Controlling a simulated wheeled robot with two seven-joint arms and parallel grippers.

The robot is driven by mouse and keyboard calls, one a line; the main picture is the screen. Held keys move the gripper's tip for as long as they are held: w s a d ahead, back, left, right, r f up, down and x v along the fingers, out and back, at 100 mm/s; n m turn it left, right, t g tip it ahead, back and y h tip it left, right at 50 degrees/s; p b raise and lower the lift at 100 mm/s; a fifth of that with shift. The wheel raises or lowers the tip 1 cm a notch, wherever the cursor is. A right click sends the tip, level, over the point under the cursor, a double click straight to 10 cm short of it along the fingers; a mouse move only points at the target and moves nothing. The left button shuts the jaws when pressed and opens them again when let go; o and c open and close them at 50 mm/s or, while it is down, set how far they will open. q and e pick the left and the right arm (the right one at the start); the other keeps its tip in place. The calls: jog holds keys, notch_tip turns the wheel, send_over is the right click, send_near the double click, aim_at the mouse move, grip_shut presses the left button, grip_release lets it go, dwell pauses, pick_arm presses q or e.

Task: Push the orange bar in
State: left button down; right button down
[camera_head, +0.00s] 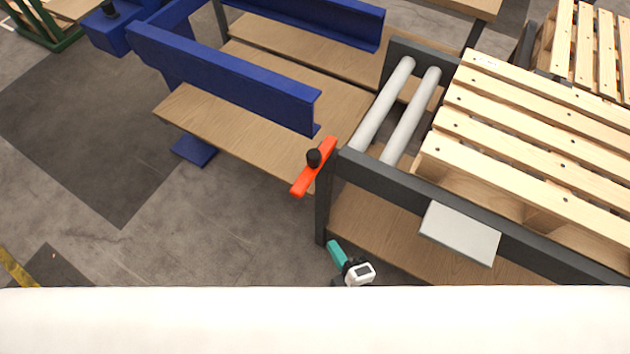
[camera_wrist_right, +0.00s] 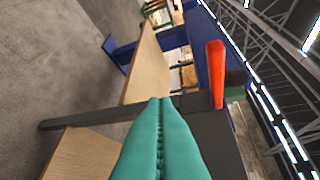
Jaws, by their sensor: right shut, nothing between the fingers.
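My right gripper (camera_head: 334,246) has teal fingers and is below the bar in the head view, near the frame's corner post. In the wrist view its fingers (camera_wrist_right: 160,102) are pressed together with nothing between them. My left gripper is not in view.
A dark roller frame (camera_head: 375,172) with two pale rollers (camera_head: 388,108) stands right of the bar. A wooden pallet (camera_head: 520,135) lies on it. A grey plate (camera_head: 459,232) is fixed to its near side. Blue beams (camera_head: 225,75) and wooden boards are at the left; open floor lies below them.

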notch_tip(320, 180, up, 10)
jog(key=a+n+t+y, duration=0.1)
jog(key=n+t, duration=0.1)
jog(key=n, duration=0.1)
jog(key=shift+w+a+f+t+b, duration=0.2)
jog(key=shift+w+t+b, duration=0.1)
jog(key=shift+b, duration=0.15)
jog(key=p, duration=0.1)
send_near(315, 161)
jog(key=w+a+f, duration=0.1)
jog(key=w+a, duration=0.4)
jog(key=shift+w+d+f, duration=0.3)
jog(key=shift+w+d, duration=0.1)
jog(key=w+d, duration=0.1)
jog(key=w, duration=0.1)
jog(key=w+d, duration=0.1)
jog(key=w, duration=0.1)
jog(key=w+d, duration=0.1)
jog(key=w, duration=0.1)
jog(key=shift+d+p, duration=0.3)
jog(key=shift+p, duration=0.05)
jog(key=shift+s+r, duration=0.1)
